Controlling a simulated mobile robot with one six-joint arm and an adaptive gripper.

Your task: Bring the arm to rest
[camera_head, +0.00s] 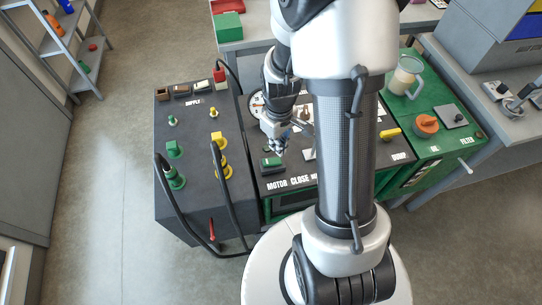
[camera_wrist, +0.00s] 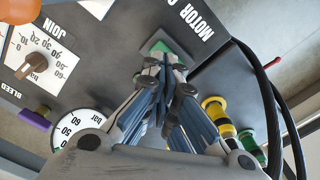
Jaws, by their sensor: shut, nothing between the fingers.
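My gripper (camera_head: 277,148) hangs over the middle panel of the cart in the head view, just above the green motor button (camera_head: 271,163). In the wrist view my gripper (camera_wrist: 165,68) is shut and empty. Its fingertips point at the green motor button (camera_wrist: 166,49) and hide part of it. I cannot tell whether the fingertips touch the button. My arm (camera_head: 344,140) stands large in front of the cart and hides much of the panel.
The dark supply box (camera_head: 190,120) on the left has green and yellow couplings with black hoses (camera_head: 224,190). A green filter unit (camera_head: 430,150) with a clear jug (camera_head: 405,75) stands right. A gauge (camera_wrist: 75,126) and a brown knob (camera_wrist: 36,63) sit on the panel. Open floor (camera_head: 110,190) lies left.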

